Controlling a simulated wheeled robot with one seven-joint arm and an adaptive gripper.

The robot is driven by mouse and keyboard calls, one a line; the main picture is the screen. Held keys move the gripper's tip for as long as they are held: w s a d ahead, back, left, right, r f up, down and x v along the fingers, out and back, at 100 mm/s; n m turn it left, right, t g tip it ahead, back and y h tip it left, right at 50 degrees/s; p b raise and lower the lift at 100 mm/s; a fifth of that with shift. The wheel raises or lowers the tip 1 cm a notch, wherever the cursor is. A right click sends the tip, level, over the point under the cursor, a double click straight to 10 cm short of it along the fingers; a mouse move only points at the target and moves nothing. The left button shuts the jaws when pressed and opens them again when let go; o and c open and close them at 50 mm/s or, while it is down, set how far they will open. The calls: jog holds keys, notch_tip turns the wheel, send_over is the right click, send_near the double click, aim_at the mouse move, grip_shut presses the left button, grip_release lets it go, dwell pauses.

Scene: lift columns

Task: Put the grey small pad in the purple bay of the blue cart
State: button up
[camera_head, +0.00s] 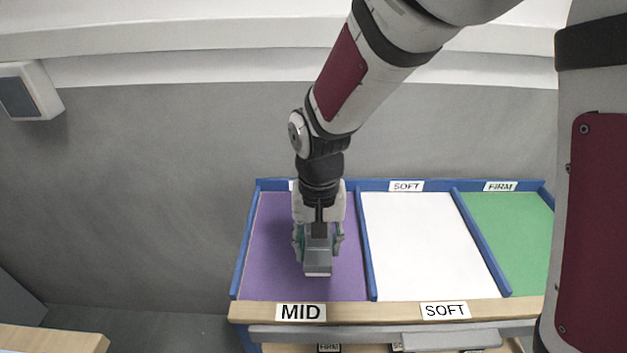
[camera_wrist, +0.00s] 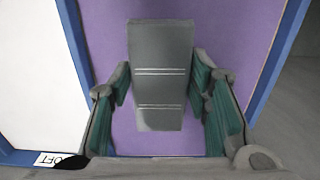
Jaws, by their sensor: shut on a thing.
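The blue cart (camera_head: 366,240) has three bays on top. The purple bay (camera_head: 266,230) is at the left, with a MID label on its front edge; its purple floor also shows in the wrist view (camera_wrist: 225,30). My gripper (camera_head: 318,245) is over the purple bay, pointing down. It is shut on the grey small pad (camera_head: 318,264), which sits between the green-lined fingers in the wrist view (camera_wrist: 160,75). The pad is within the bay's outline in both views. I cannot tell whether it touches the bay floor.
The white bay (camera_head: 425,240), labelled SOFT, is right of the purple one, and the green bay (camera_head: 515,235), labelled FIRM, is beyond it. Blue dividers (camera_head: 366,250) separate them. A grey wall stands behind. A wooden surface (camera_head: 50,340) is at the lower left.

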aim_at(317, 250)
jog(key=shift+w, duration=0.7)
jog(key=shift+f, duration=1.8)
jog(key=shift+f, duration=0.1)
jog(key=o, duration=1.4)
notch_tip(317, 250, up, 12)
jog(key=shift+r+p, duration=0.2)
jog(key=shift+p, duration=0.1)
